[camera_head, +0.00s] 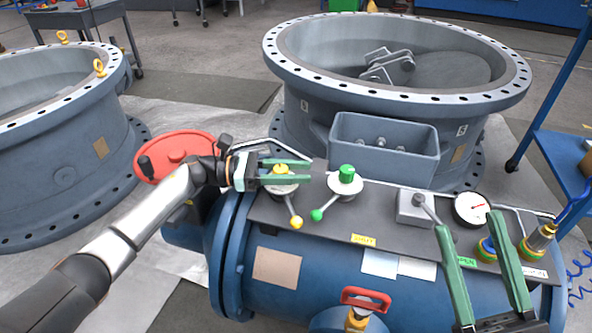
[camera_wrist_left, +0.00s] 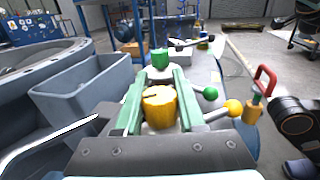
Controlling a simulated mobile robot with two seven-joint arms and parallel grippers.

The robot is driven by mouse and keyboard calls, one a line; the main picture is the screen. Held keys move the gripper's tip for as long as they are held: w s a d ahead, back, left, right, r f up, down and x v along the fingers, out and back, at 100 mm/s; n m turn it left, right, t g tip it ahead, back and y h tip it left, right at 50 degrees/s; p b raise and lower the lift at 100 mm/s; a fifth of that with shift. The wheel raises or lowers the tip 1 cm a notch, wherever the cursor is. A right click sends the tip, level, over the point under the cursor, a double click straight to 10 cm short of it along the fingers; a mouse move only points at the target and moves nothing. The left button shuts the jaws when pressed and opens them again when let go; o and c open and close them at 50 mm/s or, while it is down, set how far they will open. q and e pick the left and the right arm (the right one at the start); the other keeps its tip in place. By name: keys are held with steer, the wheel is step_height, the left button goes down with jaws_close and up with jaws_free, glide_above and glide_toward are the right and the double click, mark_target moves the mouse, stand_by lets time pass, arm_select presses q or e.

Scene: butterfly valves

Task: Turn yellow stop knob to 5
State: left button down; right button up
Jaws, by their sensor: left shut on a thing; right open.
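The yellow stop knob (camera_head: 281,188) sits on the grey top plate of the blue valve actuator, above a dial with a yellow-balled lever (camera_head: 296,222). My left gripper (camera_head: 305,171) reaches in from the left with its green fingers on either side of the knob. In the left wrist view the yellow knob (camera_wrist_left: 160,108) is between the fingers, which are shut on it. The dial's numbers are too small or hidden to read. My right gripper (camera_head: 469,222) is open and empty at the lower right, over the right part of the plate.
A green knob (camera_head: 346,173) with a green-balled lever (camera_head: 316,215) stands just right of the yellow one. A grey switch box (camera_head: 416,208), white gauge (camera_head: 471,209) and brass fittings (camera_head: 538,238) are further right. A red handwheel (camera_head: 176,156) lies left; a grey-blue box (camera_head: 384,150) stands behind.

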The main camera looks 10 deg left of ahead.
arm_select(q)
steer(key=c, duration=0.5)
jaws_free()
steer(key=shift+r, duration=0.1)
steer(key=shift+r, duration=0.35)
step_height(320, 180, up, 3)
steer(key=shift+r+p, duration=0.1)
steer(key=shift+p, duration=1.05)
steer(key=s+d+r+p, duration=0.3)
steer(key=s+r+p, duration=0.2)
steer(key=s+r, duration=0.4)
steer(key=shift+s+p, duration=0.4)
steer(key=shift+s, duration=1.9)
arm_select(e)
step_height(320, 180, up, 9)
steer(key=d, duration=0.1)
steer(key=shift+s+t, duration=0.2)
steer(key=shift+t, duration=0.1)
